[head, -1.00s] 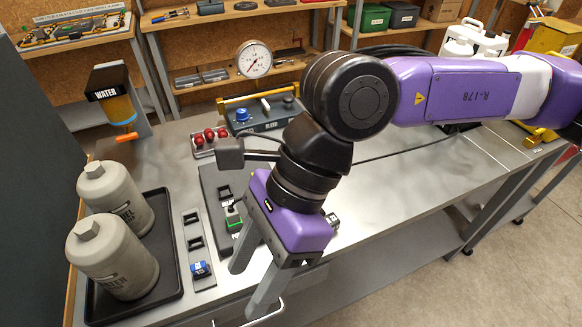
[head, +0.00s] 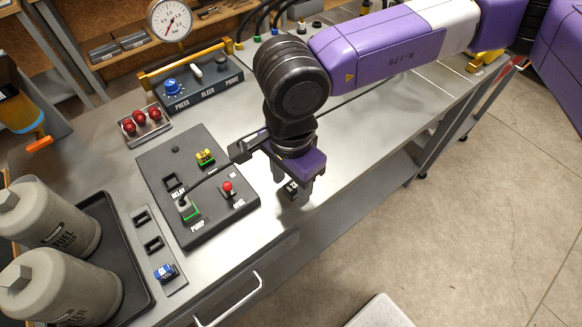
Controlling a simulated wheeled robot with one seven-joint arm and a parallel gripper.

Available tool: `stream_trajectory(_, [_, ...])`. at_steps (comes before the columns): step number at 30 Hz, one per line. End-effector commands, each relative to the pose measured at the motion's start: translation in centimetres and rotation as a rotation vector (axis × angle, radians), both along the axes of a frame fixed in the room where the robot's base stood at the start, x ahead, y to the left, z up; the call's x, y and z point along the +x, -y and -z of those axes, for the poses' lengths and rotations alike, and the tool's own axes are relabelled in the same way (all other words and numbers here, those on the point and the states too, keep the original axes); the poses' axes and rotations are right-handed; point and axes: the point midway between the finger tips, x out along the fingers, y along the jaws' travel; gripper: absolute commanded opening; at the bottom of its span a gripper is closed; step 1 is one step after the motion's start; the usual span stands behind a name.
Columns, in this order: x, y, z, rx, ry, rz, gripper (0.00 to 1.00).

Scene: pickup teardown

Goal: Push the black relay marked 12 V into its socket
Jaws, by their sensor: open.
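A small black block with white marking (head: 291,189), apparently the 12 V relay, sits on the bench right of the dark panel (head: 215,225). The marking is too small to read fully. My gripper (head: 289,184) is open and points down at the block, with its fingers around or just above it; I cannot tell whether they touch it. The panel has an empty square socket (head: 171,182) at its left, beside the label RELAY.
The panel also carries a yellow block (head: 205,157), a red-topped switch (head: 228,187) and a green-based plug (head: 188,208) with a black cable. A blue block (head: 165,272) sits in a grey strip at left. Fuel filters (head: 60,285) stand in a black tray. Bench right of my gripper is clear.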

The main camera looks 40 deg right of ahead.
Motion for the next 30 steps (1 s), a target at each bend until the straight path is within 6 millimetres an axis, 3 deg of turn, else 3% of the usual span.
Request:
stream_trajectory(6, [0.0,0.0,1.7,0.001,-0.001,0.001,0.52])
stream_trajectory(15, [0.0,0.0,2.0,0.001,0.000,0.000,0.52])
stream_trajectory(23, [0.0,0.0,2.0,0.001,0.000,0.000,0.03])
stream_trajectory(25, [0.0,0.0,2.0,0.001,0.000,0.000,0.00])
stream_trajectory(26, [0.0,0.0,2.0,0.001,0.000,0.000,0.22])
stream_trajectory(29, [0.0,0.0,2.0,0.001,0.000,0.000,0.02])
stream_trajectory(30, [0.0,0.0,2.0,0.001,0.000,0.000,0.00])
